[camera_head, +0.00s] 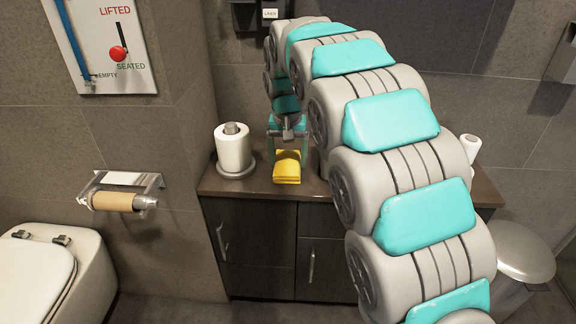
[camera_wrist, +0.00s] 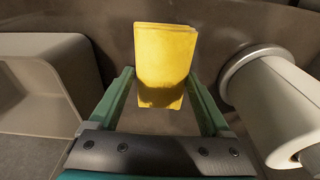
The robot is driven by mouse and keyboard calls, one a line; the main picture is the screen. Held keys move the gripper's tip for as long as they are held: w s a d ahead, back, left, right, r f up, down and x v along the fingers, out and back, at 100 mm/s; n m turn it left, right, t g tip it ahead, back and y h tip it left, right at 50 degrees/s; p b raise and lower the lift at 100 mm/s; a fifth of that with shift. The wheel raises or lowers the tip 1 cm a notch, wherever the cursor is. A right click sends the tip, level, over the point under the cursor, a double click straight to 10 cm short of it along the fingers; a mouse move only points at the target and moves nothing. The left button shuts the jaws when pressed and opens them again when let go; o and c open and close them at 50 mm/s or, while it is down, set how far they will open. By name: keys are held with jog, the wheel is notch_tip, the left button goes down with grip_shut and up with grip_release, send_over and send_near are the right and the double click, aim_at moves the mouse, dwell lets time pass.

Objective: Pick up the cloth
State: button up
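The cloth (camera_head: 287,168) is a folded yellow block on the brown vanity top (camera_head: 255,187). It also shows in the wrist view (camera_wrist: 165,50), upper middle. My gripper (camera_head: 288,150) is over the vanity, just above and behind the cloth in the head view. In the wrist view, my two green fingers (camera_wrist: 160,76) are spread apart, one on each side of the cloth's near end. A dark shadow falls on that near end. I see no clear contact between the fingers and the cloth.
A paper roll on a stand (camera_head: 233,150) is close left of the cloth and shows at right in the wrist view (camera_wrist: 285,112). A pale box-like object (camera_wrist: 45,80) is left there. White rolled items (camera_head: 470,147) stand beyond my arm. A bin (camera_head: 522,255) is at right.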

aim_at(288, 161)
jog(key=c, duration=0.7)
jog(key=shift+r, duration=0.1)
jog(key=shift+c, duration=0.2)
jog(key=shift+r, duration=1.6)
jog(key=s+d+b, duration=0.1)
jog(key=s+d, duration=0.2)
jog(key=s, duration=0.4)
jog(key=s+d+r+b, duration=0.1)
jog(key=s+d, duration=0.2)
jog(key=s, duration=0.4)
jog(key=shift+s+r, duration=0.3)
jog(key=shift+s, duration=0.1)
jog(key=o, duration=0.8)
jog(key=c, duration=0.6)
jog(key=shift+c, duration=0.2)
